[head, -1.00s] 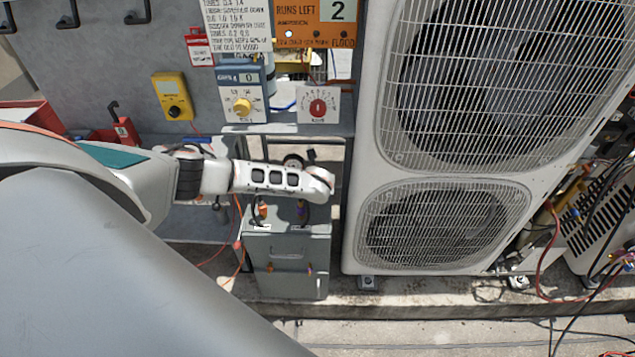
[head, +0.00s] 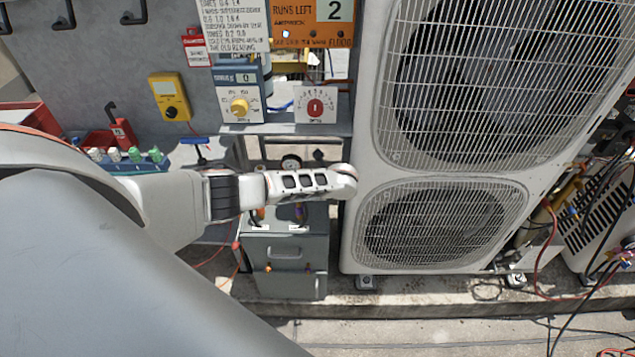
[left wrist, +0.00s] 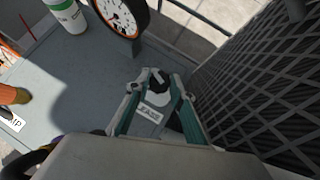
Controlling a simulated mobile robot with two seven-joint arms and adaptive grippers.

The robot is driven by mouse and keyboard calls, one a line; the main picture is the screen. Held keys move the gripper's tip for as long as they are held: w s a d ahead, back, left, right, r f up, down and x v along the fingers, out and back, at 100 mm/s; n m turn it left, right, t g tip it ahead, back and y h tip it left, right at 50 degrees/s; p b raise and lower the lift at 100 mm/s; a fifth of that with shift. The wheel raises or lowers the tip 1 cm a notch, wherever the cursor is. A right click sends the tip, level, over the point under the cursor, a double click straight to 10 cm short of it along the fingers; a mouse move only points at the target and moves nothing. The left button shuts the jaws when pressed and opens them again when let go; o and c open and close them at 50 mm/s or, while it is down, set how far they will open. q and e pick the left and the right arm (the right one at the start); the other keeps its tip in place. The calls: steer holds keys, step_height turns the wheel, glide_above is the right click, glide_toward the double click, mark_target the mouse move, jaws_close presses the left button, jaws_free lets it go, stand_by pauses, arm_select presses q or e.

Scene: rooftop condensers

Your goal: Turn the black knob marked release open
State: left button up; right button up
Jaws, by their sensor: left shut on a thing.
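The black knob (left wrist: 158,84) stands on the grey top of a box in the left wrist view, with a small white label (left wrist: 150,113) beside it that is only partly legible. My left gripper (left wrist: 156,82) has its teal-backed fingers on both sides of the knob and is shut on it. The fingers cover part of the knob, and its turn angle is hard to read. In the head view my left arm reaches over the grey box (head: 290,275), and its wrist hides the knob and fingers. My right gripper is not in view.
The condenser unit (head: 365,225) stands close to the right of my left wrist; its grille (left wrist: 265,90) fills the right of the wrist view. A round gauge (left wrist: 122,14) and a white-green canister (left wrist: 66,14) stand behind the knob. A panel shelf (head: 335,129) lies beyond.

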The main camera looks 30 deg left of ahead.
arm_select(q)
steer(key=o, duration=1.1)
steer(key=v, duration=1.2)
